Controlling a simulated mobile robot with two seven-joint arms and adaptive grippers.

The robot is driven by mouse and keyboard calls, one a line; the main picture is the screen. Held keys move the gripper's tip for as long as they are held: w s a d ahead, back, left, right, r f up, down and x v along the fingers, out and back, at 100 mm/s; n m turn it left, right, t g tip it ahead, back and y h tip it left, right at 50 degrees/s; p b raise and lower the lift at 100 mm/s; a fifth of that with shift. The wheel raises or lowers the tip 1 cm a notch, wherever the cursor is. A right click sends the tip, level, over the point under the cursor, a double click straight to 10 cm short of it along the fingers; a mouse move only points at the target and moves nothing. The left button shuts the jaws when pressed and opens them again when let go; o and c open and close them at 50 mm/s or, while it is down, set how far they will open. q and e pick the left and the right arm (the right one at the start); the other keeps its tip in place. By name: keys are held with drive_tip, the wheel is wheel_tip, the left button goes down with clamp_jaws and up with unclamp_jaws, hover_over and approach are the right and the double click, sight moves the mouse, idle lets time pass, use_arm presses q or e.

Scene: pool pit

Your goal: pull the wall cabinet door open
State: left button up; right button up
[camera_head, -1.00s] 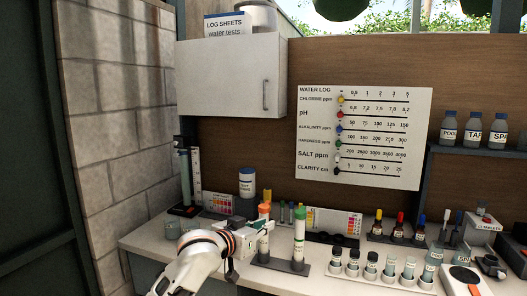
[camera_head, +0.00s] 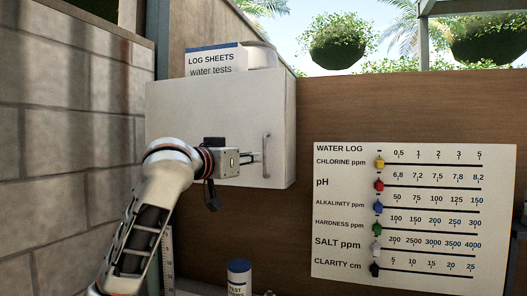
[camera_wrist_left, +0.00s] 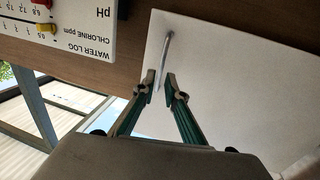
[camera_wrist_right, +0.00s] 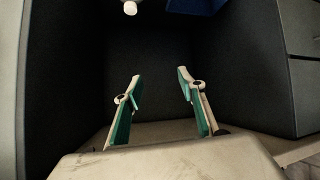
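The white wall cabinet (camera_head: 200,110) hangs on the wood panel with its door shut in the head view. Its grey vertical bar handle (camera_head: 267,145) is near the door's right edge. My left gripper (camera_head: 258,157) is at the handle, its fingers pointing right towards it. In the left wrist view the handle (camera_wrist_left: 166,55) runs down between the two open fingertips (camera_wrist_left: 160,76); I see a gap and cannot tell whether either finger touches it. My right gripper (camera_wrist_right: 159,74) shows only in the right wrist view, open and empty before a dark recess.
A log sheets box (camera_head: 215,60) stands on top of the cabinet. A water log board (camera_head: 410,215) is on the panel to the right. A brick wall (camera_head: 60,150) stands close on the left. A labelled bottle (camera_head: 239,278) is below the cabinet.

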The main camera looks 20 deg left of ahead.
use_arm(q)
drive_tip(key=r+p, duration=0.1)
drive_tip(key=p, duration=0.1)
hover_over(264, 173)
drive_tip(key=shift+w+r, duration=0.15)
drive_tip(key=shift+w, duration=0.1)
use_arm(e)
drive_tip(key=shift+s+d+f, duration=0.15)
drive_tip(key=shift+d, duration=0.25)
drive_tip(key=shift+s+d+f, duration=0.1)
drive_tip(key=shift+d+f, duration=0.05)
drive_tip(key=shift+d, duration=0.25)
use_arm(q)
clamp_jaws()
drive_tip(key=shift+s+a, duration=0.1)
use_arm(e)
drive_tip(key=shift+a, duration=0.1)
